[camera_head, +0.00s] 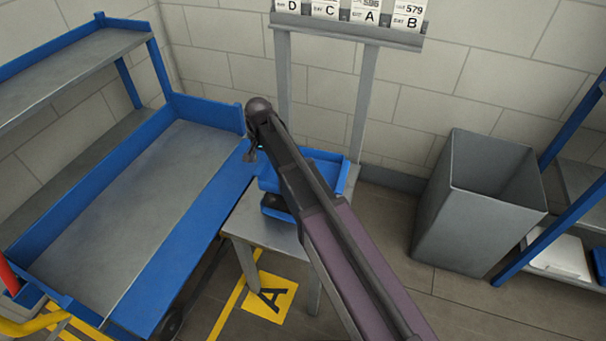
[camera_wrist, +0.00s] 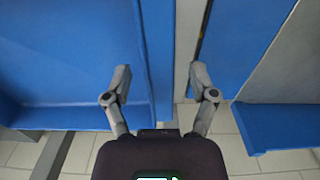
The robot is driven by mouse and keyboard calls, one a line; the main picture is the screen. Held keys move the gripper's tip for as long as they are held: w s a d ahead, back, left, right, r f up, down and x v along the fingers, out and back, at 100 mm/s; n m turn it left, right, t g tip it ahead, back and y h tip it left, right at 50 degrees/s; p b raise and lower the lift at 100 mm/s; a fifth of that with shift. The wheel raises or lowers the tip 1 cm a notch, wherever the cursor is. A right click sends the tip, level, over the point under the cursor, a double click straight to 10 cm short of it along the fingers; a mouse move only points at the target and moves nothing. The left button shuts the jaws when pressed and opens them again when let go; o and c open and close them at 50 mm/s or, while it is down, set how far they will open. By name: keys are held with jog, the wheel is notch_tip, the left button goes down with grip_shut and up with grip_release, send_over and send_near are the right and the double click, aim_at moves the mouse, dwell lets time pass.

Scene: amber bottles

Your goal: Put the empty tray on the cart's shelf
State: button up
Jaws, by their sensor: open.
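A blue tray (camera_head: 350,172) is on a small grey stand (camera_head: 246,228), partly hidden behind my arm. What shows of its inside is empty; in the wrist view the tray (camera_wrist: 65,60) fills the left side. The cart (camera_head: 190,255) has blue edges and stands to the left, with a wide grey lower shelf (camera_head: 120,205) and a grey upper shelf (camera_head: 75,70), both bare where seen. My gripper (camera_wrist: 159,78) is open above the tray's side nearest the cart. The tray's wall shows between its fingers in the wrist view; contact cannot be told.
A tall grey bin (camera_head: 480,205) stands at the right, beside a blue-framed rack (camera_head: 545,245). A post frame with lettered signs (camera_head: 350,25) rises behind the stand. A yellow floor mark "A" (camera_head: 270,298) lies below. A blue and dark thing (camera_head: 275,212) shows under the tray.

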grip_shut()
dwell(0.5)
notch_tip(320, 180, up, 3)
jog(key=p, duration=0.3)
jog(key=shift+r, duration=0.15)
jog(key=s+d+r+p, duration=0.1)
jog(key=s+d, duration=0.1)
jog(key=s, duration=0.5)
jog(key=s+d+p, duration=0.1)
jog(key=s+d, duration=0.2)
jog(key=s, duration=0.5)
jog(key=shift+d+r, duration=0.25)
jog(key=shift+r, duration=0.1)
